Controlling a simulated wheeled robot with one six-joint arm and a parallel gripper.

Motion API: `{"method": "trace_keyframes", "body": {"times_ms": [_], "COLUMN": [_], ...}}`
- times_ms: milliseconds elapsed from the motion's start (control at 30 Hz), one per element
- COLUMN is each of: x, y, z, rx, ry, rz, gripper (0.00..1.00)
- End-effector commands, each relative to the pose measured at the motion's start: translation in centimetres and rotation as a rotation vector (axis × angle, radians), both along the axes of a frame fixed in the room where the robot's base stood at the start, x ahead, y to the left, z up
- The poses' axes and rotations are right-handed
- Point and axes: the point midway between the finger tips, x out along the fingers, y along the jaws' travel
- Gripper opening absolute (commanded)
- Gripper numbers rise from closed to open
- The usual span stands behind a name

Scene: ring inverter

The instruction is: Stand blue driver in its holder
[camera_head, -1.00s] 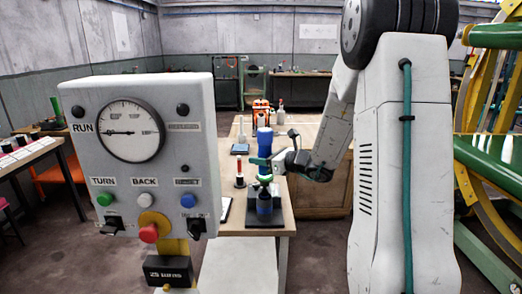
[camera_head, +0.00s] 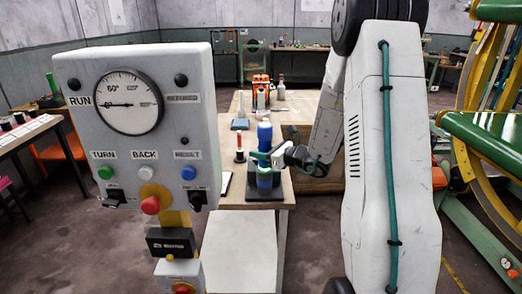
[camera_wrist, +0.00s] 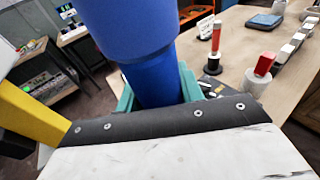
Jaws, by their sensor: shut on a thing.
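The blue driver (camera_head: 264,134) is upright in the head view, over the worktable's near end. My gripper (camera_head: 261,158) is shut on it from the right, below its thick blue top. In the wrist view the blue driver (camera_wrist: 150,75) fills the upper middle between the teal fingers. The holder (camera_head: 264,181) is a short blue and dark upright piece on a black base plate, directly below the gripper. The driver's lower end is hidden by the fingers and holder top, so I cannot tell how far it is inside.
A red-handled tool (camera_head: 239,145) stands on the table left of the driver; it also shows in the wrist view (camera_wrist: 216,38). A grey control panel (camera_head: 140,125) fills the left foreground. Bottles and an orange item (camera_head: 261,85) stand farther back. A green and yellow frame (camera_head: 490,140) is at right.

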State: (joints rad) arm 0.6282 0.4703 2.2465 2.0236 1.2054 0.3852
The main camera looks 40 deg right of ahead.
Motion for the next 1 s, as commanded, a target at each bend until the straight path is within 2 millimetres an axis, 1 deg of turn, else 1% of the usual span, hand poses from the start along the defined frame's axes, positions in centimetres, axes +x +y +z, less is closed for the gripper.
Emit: {"method": "trace_keyframes", "body": {"times_ms": [300,700,733,800,1000], "x": [0.04,0.04,0.05,0.04,0.02], "y": [-0.03,-0.03,-0.02,-0.03,-0.01], "z": [0.12,-0.26,-0.24,-0.26,-0.31], "rx": [-0.001,-0.001,-0.001,-0.001,-0.001], "ry": [-0.003,-0.003,-0.003,-0.003,-0.001], "rz": [0.000,0.000,0.000,0.000,0.000], "gripper": [0.04,0.04,0.46,0.63,0.63]}}
